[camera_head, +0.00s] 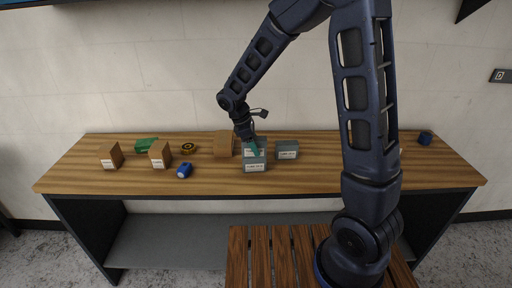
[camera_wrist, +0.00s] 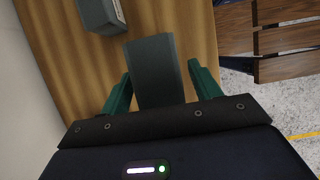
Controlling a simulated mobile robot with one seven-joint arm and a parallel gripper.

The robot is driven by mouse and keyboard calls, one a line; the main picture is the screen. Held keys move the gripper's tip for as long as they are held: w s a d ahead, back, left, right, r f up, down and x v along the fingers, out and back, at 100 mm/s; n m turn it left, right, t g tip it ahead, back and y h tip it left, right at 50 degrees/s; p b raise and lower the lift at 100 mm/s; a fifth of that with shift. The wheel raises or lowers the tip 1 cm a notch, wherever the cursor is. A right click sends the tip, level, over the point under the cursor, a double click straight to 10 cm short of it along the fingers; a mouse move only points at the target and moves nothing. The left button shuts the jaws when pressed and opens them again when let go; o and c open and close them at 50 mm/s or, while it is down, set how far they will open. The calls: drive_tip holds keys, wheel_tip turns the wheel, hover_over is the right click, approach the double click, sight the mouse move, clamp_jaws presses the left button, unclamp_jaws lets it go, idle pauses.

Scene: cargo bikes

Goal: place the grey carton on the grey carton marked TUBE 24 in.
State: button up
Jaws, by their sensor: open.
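A grey carton with a white label (camera_head: 262,153) appears stacked on another labelled grey carton (camera_head: 254,168) near the middle of the bench. My gripper (camera_head: 254,146) is at the upper carton, pointing down. In the wrist view, my open green fingers (camera_wrist: 160,72) stand on either side of a grey carton (camera_wrist: 155,58), with a visible gap at the right finger. Whatever lies under that carton is hidden there. A third grey carton (camera_head: 287,150) stands just to the right; a grey carton also shows at the wrist view's top left (camera_wrist: 99,14). The labels are too small to read.
The wooden bench (camera_head: 330,179) also holds brown cartons (camera_head: 110,156), (camera_head: 160,154), (camera_head: 224,145), a green item (camera_head: 146,145), a yellow-black roll (camera_head: 188,148) and a blue item (camera_head: 184,170). A dark blue item (camera_head: 425,137) is far right. The bench's front right is clear.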

drive_tip(key=v, duration=1.1)
drive_tip(key=s+d+r+m+y, duration=0.1)
drive_tip(key=d+r+m, duration=0.2)
drive_tip(key=d, duration=0.3)
drive_tip(key=s+d+r+m+t+y, duration=0.1)
drive_tip(key=s+d+r+m, duration=0.1)
drive_tip(key=d, duration=0.4)
drive_tip(key=s+d+r+m+y, duration=0.1)
drive_tip(key=d+r+m, duration=0.2)
drive_tip(key=d, duration=0.3)
drive_tip(key=s+d+r+m+t+y, duration=0.1)
drive_tip(key=s+d+m+t, duration=0.2)
drive_tip(key=s+d+m, duration=0.7)
drive_tip(key=s+d, duration=0.2)
drive_tip(key=shift+d+r+t, duration=0.25)
drive_tip(key=shift+d+t, duration=0.05)
drive_tip(key=shift+d, duration=0.1)
